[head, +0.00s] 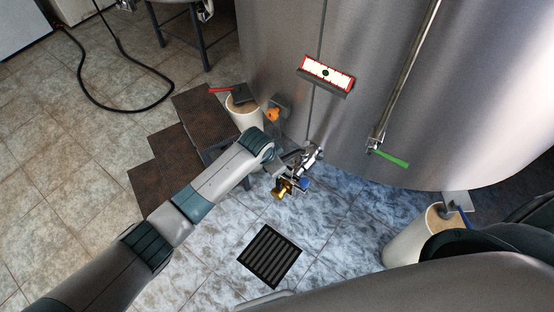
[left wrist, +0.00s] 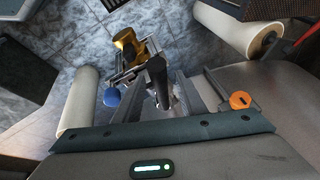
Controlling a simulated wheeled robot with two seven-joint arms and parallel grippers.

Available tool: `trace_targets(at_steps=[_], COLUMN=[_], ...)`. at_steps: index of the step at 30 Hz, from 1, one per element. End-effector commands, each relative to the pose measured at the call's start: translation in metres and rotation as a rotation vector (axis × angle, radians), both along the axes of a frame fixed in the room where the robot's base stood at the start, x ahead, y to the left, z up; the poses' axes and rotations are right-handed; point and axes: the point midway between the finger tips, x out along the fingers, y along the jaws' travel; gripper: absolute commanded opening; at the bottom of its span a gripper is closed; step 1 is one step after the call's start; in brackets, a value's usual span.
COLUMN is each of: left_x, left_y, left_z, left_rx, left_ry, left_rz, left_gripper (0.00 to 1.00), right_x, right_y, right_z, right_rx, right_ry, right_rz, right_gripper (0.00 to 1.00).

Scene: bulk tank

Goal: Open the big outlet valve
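The outlet valve (head: 287,188) is a brass and silver fitting low at the front of the steel tank (head: 400,90). A small blue part (head: 304,183) shows beside the brass. In the left wrist view the brass part (left wrist: 127,42) is near the top, with a blue rounded knob (left wrist: 111,97) below it and silver metalwork between. My left gripper (head: 298,161) is at the valve, close to its silver part. Whether it touches the valve, and how its fingers stand, is unclear. My right gripper is out of view.
A green lever (head: 394,158) hangs on a vertical pipe. An orange knob (head: 274,114) sits left of the valve; it also shows in the left wrist view (left wrist: 240,100). White tank feet (head: 408,240), brown steps (head: 180,150) and a floor drain (head: 269,256) surround the area.

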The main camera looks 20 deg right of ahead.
Motion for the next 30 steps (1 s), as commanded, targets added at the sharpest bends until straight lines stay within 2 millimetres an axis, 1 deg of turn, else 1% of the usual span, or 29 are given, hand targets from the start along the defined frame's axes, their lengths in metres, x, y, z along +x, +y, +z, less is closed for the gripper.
trace_targets(at_steps=[9,14,17,23,30], left_x=[0.001,0.0,-0.001,-0.007,-0.018], left_y=[-0.005,-0.004,-0.003,0.004,0.017], left_z=[0.005,0.009,0.015,0.034,0.069], left_rx=[-0.011,-0.012,-0.014,-0.014,-0.014], left_ry=[-0.007,-0.007,-0.008,-0.009,-0.009], left_rz=[-0.004,-0.005,-0.005,-0.005,-0.005], left_gripper=[0.39,0.39,0.39,0.39,0.39], right_x=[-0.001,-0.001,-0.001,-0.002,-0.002], right_y=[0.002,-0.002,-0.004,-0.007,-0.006], right_z=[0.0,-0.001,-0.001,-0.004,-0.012], right_rx=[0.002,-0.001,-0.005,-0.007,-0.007], right_ry=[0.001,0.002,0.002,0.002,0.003], right_rz=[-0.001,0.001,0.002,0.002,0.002], right_gripper=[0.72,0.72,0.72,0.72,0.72])
